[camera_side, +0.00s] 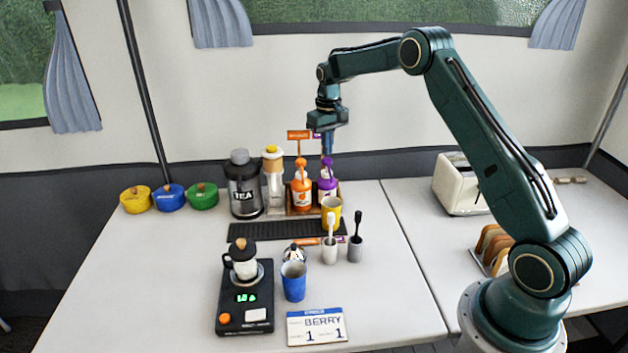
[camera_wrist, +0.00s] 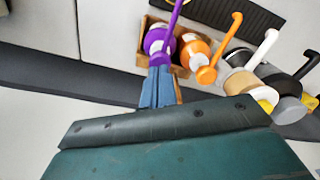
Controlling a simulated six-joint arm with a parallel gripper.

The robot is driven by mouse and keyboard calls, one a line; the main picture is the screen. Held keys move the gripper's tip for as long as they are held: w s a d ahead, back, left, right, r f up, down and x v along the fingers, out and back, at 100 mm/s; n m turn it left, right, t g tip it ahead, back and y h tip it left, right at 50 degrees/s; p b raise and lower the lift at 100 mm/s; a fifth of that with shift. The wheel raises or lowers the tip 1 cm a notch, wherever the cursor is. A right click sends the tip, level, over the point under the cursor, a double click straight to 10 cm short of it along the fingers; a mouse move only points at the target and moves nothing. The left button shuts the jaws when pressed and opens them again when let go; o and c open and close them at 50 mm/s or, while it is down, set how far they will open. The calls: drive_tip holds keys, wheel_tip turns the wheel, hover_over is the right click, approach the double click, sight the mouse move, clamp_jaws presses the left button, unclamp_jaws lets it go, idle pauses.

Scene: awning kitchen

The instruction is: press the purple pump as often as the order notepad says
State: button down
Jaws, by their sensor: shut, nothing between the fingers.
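The purple pump (camera_side: 327,181) stands upright at the back of the table, to the right of the orange pump (camera_side: 301,190), in a wooden holder. In the wrist view the purple pump (camera_wrist: 157,42) is just beyond my fingertips. My gripper (camera_side: 327,150) is shut and empty, pointing down just above the purple pump head. Its closed blue fingers show in the wrist view (camera_wrist: 158,75); whether they touch the pump I cannot tell. The order notepad (camera_side: 316,327) lies at the front and reads "BERRY" with a 1 and another 1 below; its small print is unreadable.
A tea canister (camera_side: 244,185) and a yellow-topped dispenser (camera_side: 274,180) stand left. A blue cup (camera_side: 293,281) and a scale (camera_side: 245,305) with a pot are in front.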

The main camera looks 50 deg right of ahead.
drive_tip(key=shift+r, duration=0.2)
wheel_tip(320, 180, up, 6)
drive_tip(key=shift+f, duration=0.15)
idle(0.5)
drive_tip(key=s+a+r+n+t, duration=0.1)
drive_tip(key=s+a+r+t, duration=0.2)
drive_tip(key=s+a+r, duration=1.1)
drive_tip(key=s+a+f+n+t, duration=0.1)
drive_tip(key=s+a, duration=0.2)
drive_tip(key=s, duration=0.8)
drive_tip(key=s+a+f+n+t, duration=0.1)
drive_tip(key=s+a, duration=0.3)
drive_tip(key=s, duration=0.8)
drive_tip(key=shift+s+f+t, duration=0.2)
drive_tip(key=shift+f+t, duration=0.1)
drive_tip(key=shift+f, duration=0.1)
